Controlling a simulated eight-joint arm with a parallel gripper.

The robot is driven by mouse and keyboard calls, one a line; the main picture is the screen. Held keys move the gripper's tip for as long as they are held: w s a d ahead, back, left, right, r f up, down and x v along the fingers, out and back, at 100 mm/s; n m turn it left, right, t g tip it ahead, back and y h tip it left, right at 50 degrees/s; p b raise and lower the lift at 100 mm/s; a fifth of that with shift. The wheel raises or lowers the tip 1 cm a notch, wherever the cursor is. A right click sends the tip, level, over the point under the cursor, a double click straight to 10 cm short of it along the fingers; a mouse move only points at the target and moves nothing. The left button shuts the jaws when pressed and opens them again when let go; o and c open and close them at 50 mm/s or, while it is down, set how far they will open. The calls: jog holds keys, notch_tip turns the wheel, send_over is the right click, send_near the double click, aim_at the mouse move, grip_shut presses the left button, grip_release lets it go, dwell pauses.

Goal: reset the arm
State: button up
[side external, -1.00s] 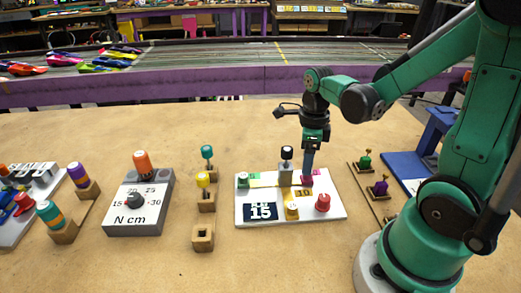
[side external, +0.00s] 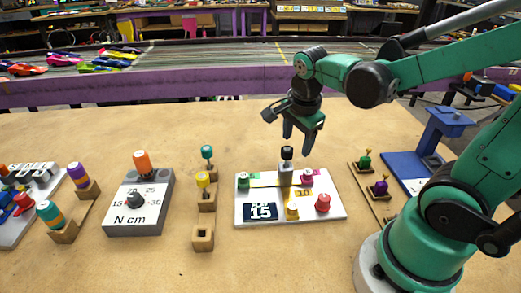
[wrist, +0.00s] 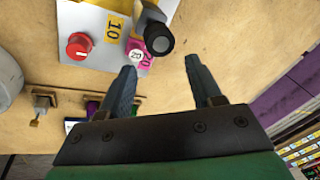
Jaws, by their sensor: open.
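My gripper (side external: 296,138) hangs in the air above the back of the white board (side external: 275,217), its fingers apart and nothing between them. In the wrist view my two fingers (wrist: 160,68) also show spread and empty, above the wood table. On the board, the magenta knob (side external: 307,176) stands at the back right, apart from my fingers. A black-topped tool (side external: 287,153) stands upright in a grey block just below my gripper in the picture.
A torque box (side external: 138,205) with an orange-handled tool and wooden holders (side external: 203,238) stand left of the board. A rack with green and purple pieces (side external: 379,187) and a blue stand (side external: 440,135) are at right. The table behind the board is mostly clear.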

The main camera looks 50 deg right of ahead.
jog(key=a+r+n+t+y, duration=0.2)
jog(key=a+n+t, duration=0.3)
jog(key=n, duration=1.5)
jog(key=shift+s+a+r, duration=0.15)
jog(key=shift+a+r, duration=0.55)
jog(key=shift+a, duration=0.5)
